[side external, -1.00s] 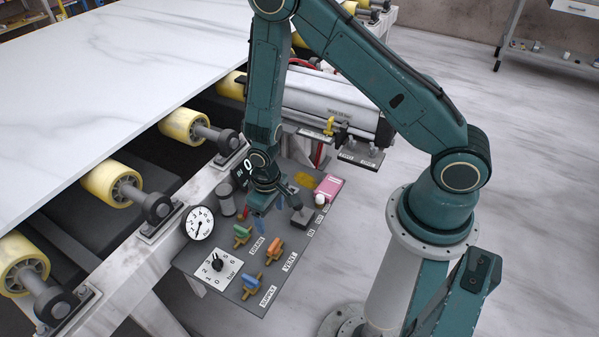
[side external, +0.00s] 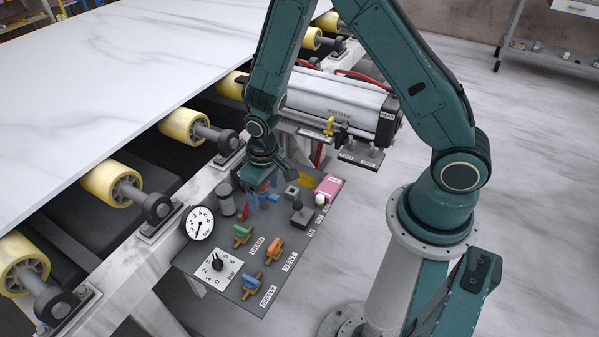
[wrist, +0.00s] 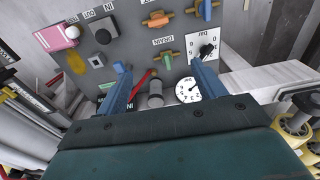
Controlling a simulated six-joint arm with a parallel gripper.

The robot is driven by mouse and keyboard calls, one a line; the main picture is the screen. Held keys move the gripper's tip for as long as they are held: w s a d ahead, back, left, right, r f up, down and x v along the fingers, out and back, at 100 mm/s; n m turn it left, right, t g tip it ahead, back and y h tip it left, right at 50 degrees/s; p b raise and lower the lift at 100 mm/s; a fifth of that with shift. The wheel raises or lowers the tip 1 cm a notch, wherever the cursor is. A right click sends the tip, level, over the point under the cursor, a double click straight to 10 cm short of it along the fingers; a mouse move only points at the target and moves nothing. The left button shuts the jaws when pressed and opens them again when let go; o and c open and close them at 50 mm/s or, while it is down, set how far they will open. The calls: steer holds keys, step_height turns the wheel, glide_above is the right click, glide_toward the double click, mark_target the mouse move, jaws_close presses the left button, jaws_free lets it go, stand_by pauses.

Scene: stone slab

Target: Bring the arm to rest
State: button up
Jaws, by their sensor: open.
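My teal arm reaches over a grey control panel (side external: 220,284) beside the stone slab. My gripper (side external: 266,198) points down above the far part of the panel. In the wrist view my gripper (wrist: 160,75) shows two blue fingers spread wide apart with nothing between them. The panel, with a red lever (wrist: 143,84) and a grey cylinder (wrist: 155,95), shows beyond the fingers. Whether the fingertips touch anything on the panel cannot be told.
The white stone slab (side external: 120,80) lies on yellow rollers (side external: 113,181) at left. A white cylinder unit (side external: 335,102) stands behind the panel. A dial gauge (side external: 199,223), a knob (side external: 216,263), green (side external: 242,232), orange (side external: 274,248) and blue (side external: 251,282) valve handles crowd the panel.

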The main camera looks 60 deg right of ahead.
steer(key=s+d+r+t, duration=0.1)
steer(key=s+r, duration=0.1)
steer(key=r, duration=0.8)
steer(key=s+d+r+t, duration=0.1)
steer(key=s+r, duration=0.2)
steer(key=r, duration=0.8)
steer(key=s+d+r+t, duration=0.1)
steer(key=s+r+t, duration=0.1)
steer(key=s+r, duration=0.8)
steer(key=s, duration=0.3)
steer(key=shift+s+d+t, duration=0.3)
steer(key=shift+t, duration=0.1)
